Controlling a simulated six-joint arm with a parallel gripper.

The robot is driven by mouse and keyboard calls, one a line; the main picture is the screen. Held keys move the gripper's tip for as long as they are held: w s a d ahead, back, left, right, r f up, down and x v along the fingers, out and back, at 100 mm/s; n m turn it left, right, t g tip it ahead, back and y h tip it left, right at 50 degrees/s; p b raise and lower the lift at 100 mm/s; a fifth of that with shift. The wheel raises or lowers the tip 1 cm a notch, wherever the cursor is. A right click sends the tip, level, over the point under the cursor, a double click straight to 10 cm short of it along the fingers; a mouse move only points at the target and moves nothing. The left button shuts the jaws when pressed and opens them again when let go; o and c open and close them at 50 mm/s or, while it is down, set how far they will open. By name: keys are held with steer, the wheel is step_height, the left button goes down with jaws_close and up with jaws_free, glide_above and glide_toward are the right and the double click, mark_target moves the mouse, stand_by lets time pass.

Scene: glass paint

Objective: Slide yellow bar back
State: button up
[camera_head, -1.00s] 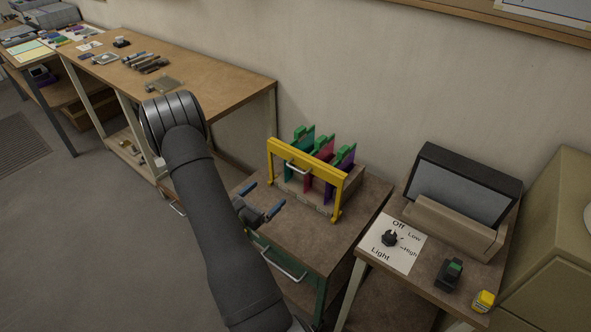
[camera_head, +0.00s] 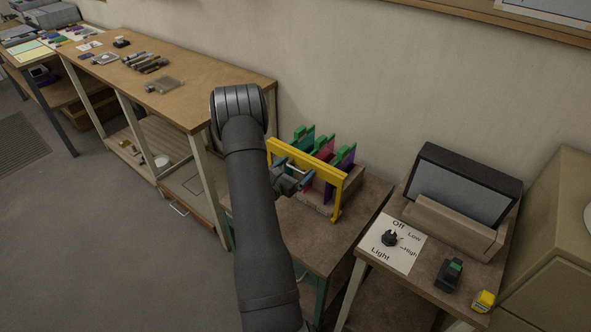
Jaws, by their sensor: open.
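The yellow bar (camera_head: 325,165) is a frame with a crosspiece and a leg at each end, standing across the front of a rack on the small cabinet. A pale handle shows at its middle left. Green, red and purple panels (camera_head: 346,167) with green tops stand upright behind it. My gripper (camera_head: 300,180) is at the front of the bar, close to the handle. Its jaws are open; I cannot tell whether they are around the handle or touching it. My arm hides the left leg of the bar and part of the cabinet top.
The cabinet top (camera_head: 335,235) is clear in front of the rack. To the right, a table holds a light dial (camera_head: 390,238), a dark screen box (camera_head: 463,185), a black-green item (camera_head: 449,275) and a yellow item (camera_head: 484,300). A long workbench (camera_head: 205,88) stands at left.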

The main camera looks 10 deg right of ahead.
steer(key=c, duration=1.3)
steer(key=shift+o, duration=0.2)
steer(key=v, duration=0.6)
steer(key=shift+s+a, duration=0.2)
steer(key=o, duration=1.3)
steer(key=shift+c, duration=0.2)
steer(key=v, duration=1.7)
steer(key=shift+a, duration=0.15)
